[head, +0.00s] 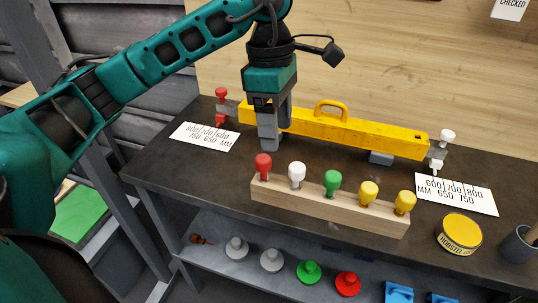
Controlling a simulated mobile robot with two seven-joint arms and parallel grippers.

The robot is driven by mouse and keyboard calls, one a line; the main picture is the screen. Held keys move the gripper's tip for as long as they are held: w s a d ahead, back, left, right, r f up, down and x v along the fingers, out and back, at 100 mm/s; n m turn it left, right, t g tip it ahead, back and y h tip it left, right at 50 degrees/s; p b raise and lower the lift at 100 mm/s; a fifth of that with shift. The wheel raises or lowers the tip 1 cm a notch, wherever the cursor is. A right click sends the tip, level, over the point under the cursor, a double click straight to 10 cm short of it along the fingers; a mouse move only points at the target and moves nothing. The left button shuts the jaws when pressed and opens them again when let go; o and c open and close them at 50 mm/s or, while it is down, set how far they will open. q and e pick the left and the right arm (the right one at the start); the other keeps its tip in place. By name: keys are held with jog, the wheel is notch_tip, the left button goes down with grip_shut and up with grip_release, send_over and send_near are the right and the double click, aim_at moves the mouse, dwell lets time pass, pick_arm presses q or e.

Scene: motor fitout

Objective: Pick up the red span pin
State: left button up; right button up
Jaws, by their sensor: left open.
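A red-knobbed pin (263,166) stands upright in the left end of a wooden rack (330,208) near the front of the bench. Another red knob (221,94) stands at the left end of a yellow beam (340,127), with a smaller red piece (220,119) below it. My left gripper (275,132) points down, open, with nothing visible between its fingers. In the picture it overlaps the beam's left part, above and slightly right of the rack's red pin. How far it is from the beam is hard to tell. My right gripper is out of view.
The rack also holds white (297,174), green (332,182) and yellow (369,192) pins. A white knob (447,136) tops the beam's right end. Scale cards (205,136) lie at both ends. A yellow tin (459,233) sits front right. Several knobbed parts are on the shelf below.

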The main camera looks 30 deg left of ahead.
aim_at(263, 158)
pick_arm(q)
jog(key=shift+y, duration=0.7)
jog(key=a+f, duration=0.1)
jog(key=f, duration=0.1)
jog(key=a+f, duration=0.1)
jog(key=f, duration=0.3)
jog(key=shift+w+a+b, duration=0.35)
jog(key=shift+a+b, duration=0.05)
jog(key=shift+a+f, duration=0.15)
jog(key=shift+f, duration=1.2)
jog(key=shift+a+f, duration=0.1)
jog(key=shift+f, duration=1.25)
jog(key=shift+c, duration=0.3)
jog(key=c, duration=1.1)
